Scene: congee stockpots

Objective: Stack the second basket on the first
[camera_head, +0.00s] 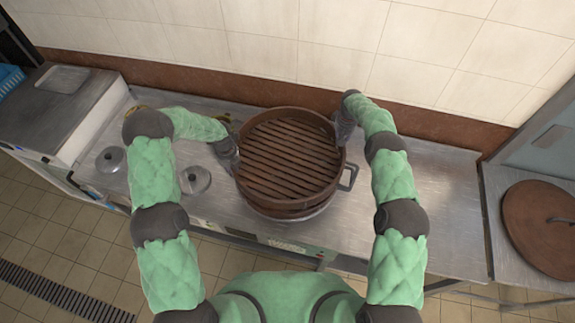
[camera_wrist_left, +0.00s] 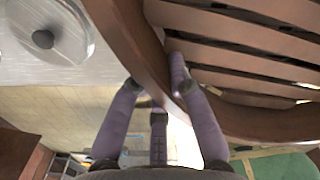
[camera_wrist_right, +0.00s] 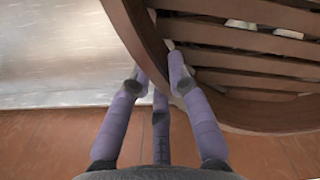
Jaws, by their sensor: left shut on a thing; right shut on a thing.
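A round brown slatted basket (camera_head: 288,155) is over the metal stockpot (camera_head: 350,178), whose side handle shows. A lower brown band (camera_head: 285,213) under it looks like another basket on the pot; I cannot tell whether the two touch. My left gripper (camera_head: 231,153) is shut on the upper basket's left rim; the rim (camera_wrist_left: 150,70) passes between its fingers in the left wrist view. My right gripper (camera_head: 341,126) is shut on the right rim, which also shows in the right wrist view (camera_wrist_right: 148,45). The basket looks about level. Most of the pot is hidden.
The steel counter (camera_head: 430,205) is clear to the right of the pot. Two small metal lids (camera_head: 195,179) (camera_head: 110,159) lie to the left. A large brown round lid (camera_head: 545,225) is at the far right. The tiled wall (camera_head: 330,45) stands close behind.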

